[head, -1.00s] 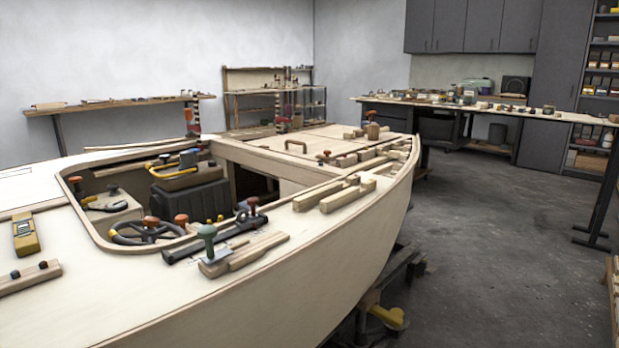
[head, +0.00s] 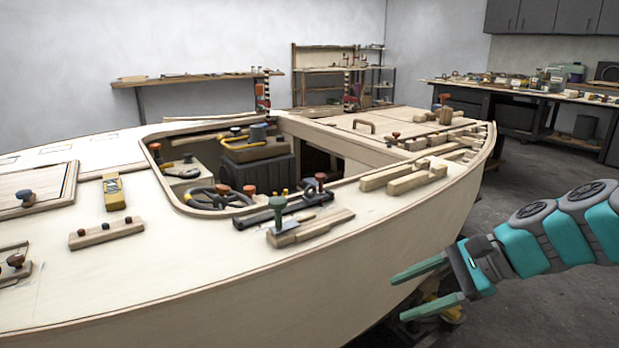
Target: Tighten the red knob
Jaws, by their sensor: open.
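Several red or orange-red knobs show on the plywood hull (head: 230,285), and I cannot tell which one is meant. A dark red knob (head: 320,179) stands on a black clamp bar (head: 285,213) at the cockpit's near edge. Two orange-red knobs (head: 249,190) sit by the black wheel (head: 215,198). Another red knob (head: 444,97) stands at the far end of the deck, with a small one (head: 395,135) nearer. A dark red knob (head: 15,261) is at the left edge. My gripper (head: 400,299) is open and empty, beside the hull's outer side, lower right, away from all knobs.
A green-knobbed clamp (head: 278,205) and wood blocks (head: 315,227) lie on the near deck. A yellow tool (head: 113,193) and knobbed wood strip (head: 105,232) lie further left. A cluttered workbench (head: 540,92) stands behind. Grey floor is clear at right.

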